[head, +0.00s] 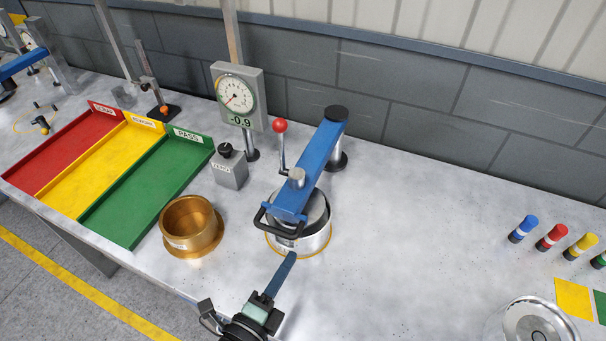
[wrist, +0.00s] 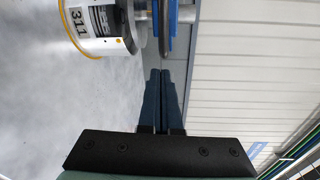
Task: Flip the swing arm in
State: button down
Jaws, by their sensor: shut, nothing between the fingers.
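The blue swing arm (head: 318,165) runs from a black-capped post (head: 338,150) at the back to a silver cylindrical part (head: 318,238). Its front end, with a dark loop handle (head: 283,223), lies over that part. My gripper (head: 292,256) is shut and empty, just in front of the handle and the part in the head view. In the wrist view my closed fingers (wrist: 166,72) point towards the blue arm's edge (wrist: 173,18), beside the silver part marked 311 (wrist: 85,22). I cannot tell whether the fingertips touch the handle.
A gauge (head: 239,96) reading -0.9, a red-knobbed lever (head: 280,127) and a grey box (head: 230,168) stand close behind and left. A brass ring (head: 190,226) is left. Red, yellow and green PASS trays (head: 150,190) lie beyond. The bench to the right is mostly clear.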

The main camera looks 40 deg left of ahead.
jog(key=s+a, duration=0.1)
jog(key=s+a+b, duration=0.1)
jog(key=s+a, duration=0.1)
jog(key=shift+s+r, duration=0.15)
jog(key=shift+r, duration=0.05)
dwell(0.5)
